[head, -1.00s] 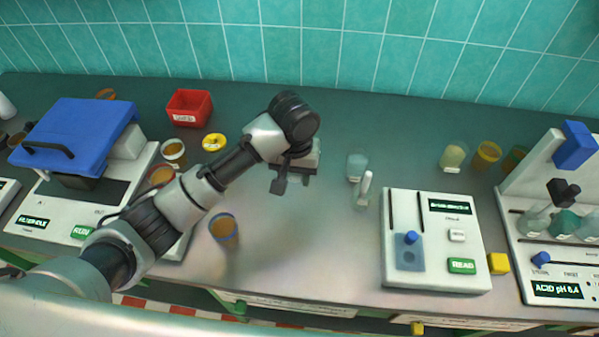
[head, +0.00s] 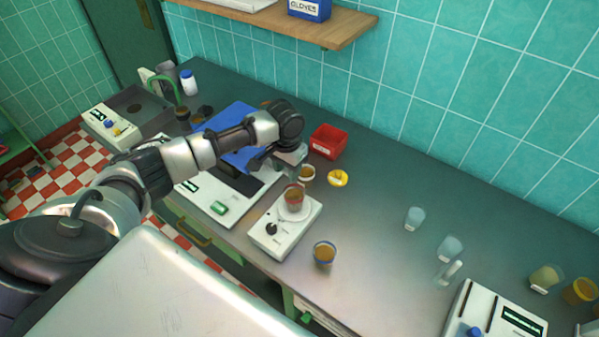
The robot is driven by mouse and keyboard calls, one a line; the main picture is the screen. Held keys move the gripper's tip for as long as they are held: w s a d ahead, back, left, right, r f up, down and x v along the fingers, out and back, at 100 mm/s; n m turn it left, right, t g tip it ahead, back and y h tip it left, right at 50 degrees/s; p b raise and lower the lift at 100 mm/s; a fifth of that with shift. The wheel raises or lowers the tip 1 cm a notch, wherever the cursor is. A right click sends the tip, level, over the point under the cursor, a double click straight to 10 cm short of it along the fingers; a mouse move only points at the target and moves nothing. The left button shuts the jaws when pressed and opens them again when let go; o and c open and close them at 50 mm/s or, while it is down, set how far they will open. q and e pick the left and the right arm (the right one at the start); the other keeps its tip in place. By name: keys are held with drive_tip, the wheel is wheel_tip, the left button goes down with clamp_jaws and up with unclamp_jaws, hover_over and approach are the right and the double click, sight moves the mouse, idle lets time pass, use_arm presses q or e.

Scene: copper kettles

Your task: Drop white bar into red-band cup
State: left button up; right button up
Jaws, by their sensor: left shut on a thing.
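The red-band cup (head: 294,196), holding amber liquid, stands on the round white plate of a small white stirrer unit (head: 270,240). My left gripper (head: 282,165) is above the bench, just behind and a little left of that cup in the picture. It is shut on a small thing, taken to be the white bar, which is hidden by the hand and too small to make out. A white-band cup (head: 307,174) stands just behind the stirrer. A blue-band cup (head: 324,254) stands to its right, near the bench's front edge. My right gripper is out of view.
A red bin (head: 328,141) and a yellow dish (head: 338,178) lie behind the cups. A blue-lidded machine (head: 228,122) stands left, partly behind my arm. Clear cups (head: 415,218) stand right. The bench between is free.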

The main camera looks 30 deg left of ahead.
use_arm(q)
drive_tip(key=shift+d+f+b, duration=0.1)
drive_tip(key=shift+f+b, duration=0.3)
drive_tip(key=shift+f, duration=0.45)
wheel_tip(320, 180, down, 4)
drive_tip(key=b, duration=0.3)
drive_tip(key=shift+f+b, duration=0.15)
drive_tip(key=shift+b, duration=0.25)
drive_tip(key=o, duration=1)
wheel_tip(320, 180, up, 10)
drive_tip(key=shift+r+b, duration=0.1)
drive_tip(key=shift+b, duration=1.1)
drive_tip(key=shift+r, duration=0.4)
